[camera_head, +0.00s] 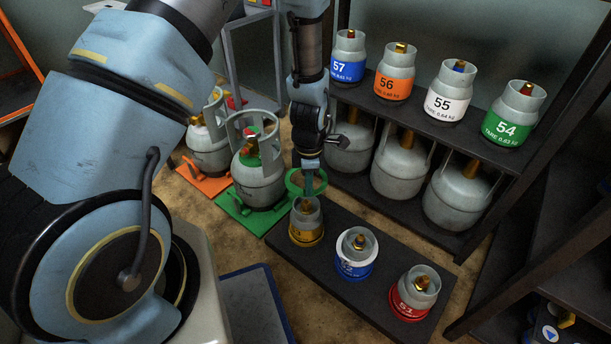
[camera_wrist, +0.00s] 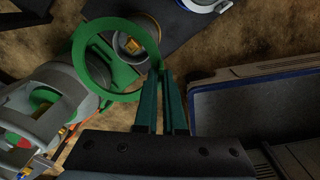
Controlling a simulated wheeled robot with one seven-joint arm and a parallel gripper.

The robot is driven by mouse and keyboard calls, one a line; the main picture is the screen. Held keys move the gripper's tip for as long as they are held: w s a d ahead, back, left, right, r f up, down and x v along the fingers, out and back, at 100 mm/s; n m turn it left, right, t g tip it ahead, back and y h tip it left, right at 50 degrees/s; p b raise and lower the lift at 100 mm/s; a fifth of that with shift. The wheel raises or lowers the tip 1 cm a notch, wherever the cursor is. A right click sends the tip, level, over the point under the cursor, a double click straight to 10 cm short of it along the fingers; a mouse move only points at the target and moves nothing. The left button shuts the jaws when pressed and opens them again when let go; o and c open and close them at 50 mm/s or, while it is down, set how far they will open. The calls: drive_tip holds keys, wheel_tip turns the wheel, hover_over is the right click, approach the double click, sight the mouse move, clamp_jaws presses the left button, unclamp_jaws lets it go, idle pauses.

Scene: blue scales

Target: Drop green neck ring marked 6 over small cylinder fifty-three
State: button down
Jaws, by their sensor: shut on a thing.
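My gripper (camera_head: 309,166) is shut on the green neck ring (camera_head: 290,184), holding it by its edge. The ring is roughly level and just above a small grey cylinder with a yellow band (camera_head: 306,232). That cylinder stands upright at the left end of a low black bench; its number is not readable here. In the wrist view, the fingertips (camera_wrist: 163,72) pinch the right side of the ring (camera_wrist: 80,72). The yellow-banded cylinder (camera_wrist: 128,47) shows off-centre, toward the right of the ring's opening. The ring's marking cannot be read.
A blue-banded cylinder (camera_head: 355,254) and a red-banded one marked 51 (camera_head: 415,293) share the bench (camera_head: 385,281). A large cylinder (camera_head: 258,172) on a green mat (camera_head: 232,212) stands close left. A shelf with several cylinders is behind.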

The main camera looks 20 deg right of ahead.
idle(0.4)
drive_tip(key=shift+f+b, duration=0.95)
drive_tip(key=shift+f, duration=1.3)
drive_tip(key=shift+p, duration=0.7)
drive_tip(key=shift+f, duration=0.35)
drive_tip(key=shift+f+b, duration=0.35)
drive_tip(key=shift+b, duration=0.05)
drive_tip(key=shift+f, duration=0.35)
drive_tip(key=shift+f+b, duration=1.55)
drive_tip(key=shift+f, duration=0.95)
drive_tip(key=shift+f, duration=0.4)
